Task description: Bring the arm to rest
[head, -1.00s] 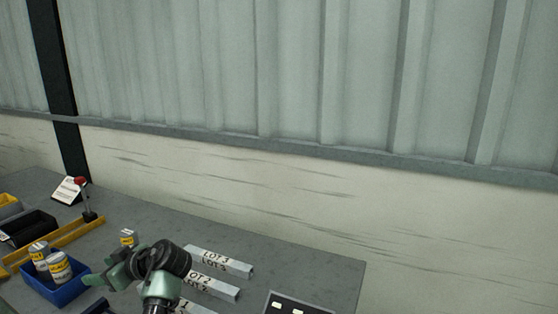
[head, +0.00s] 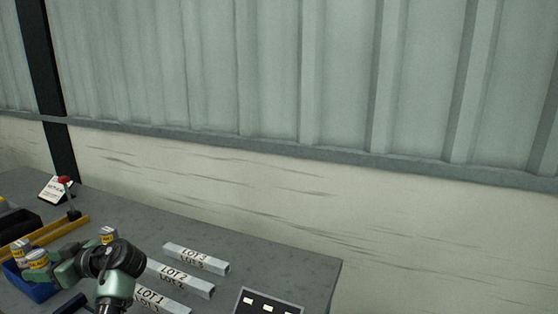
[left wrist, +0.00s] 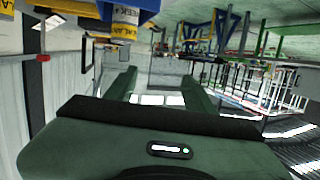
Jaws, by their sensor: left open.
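My left arm comes in at the bottom left of the head view, and its gripper (head: 62,272) is beside the blue bin (head: 40,291). In the left wrist view the two green fingers (left wrist: 155,88) stand apart with nothing between them. Two yellow-labelled cans (head: 37,259) stand in the blue bin, partly behind the gripper. Another such can (head: 108,235) stands on the table just behind my wrist. My right gripper is in neither view.
Metal bars marked LOT 3 (head: 196,258), LOT 2 (head: 180,280) and LOT 1 (head: 158,301) lie right of my arm. A dark panel (head: 268,303) sits at the front right. A yellow rail (head: 58,236), a red-topped post (head: 68,196) and a sign (head: 55,189) are at left. The back of the grey table (head: 265,250) is clear.

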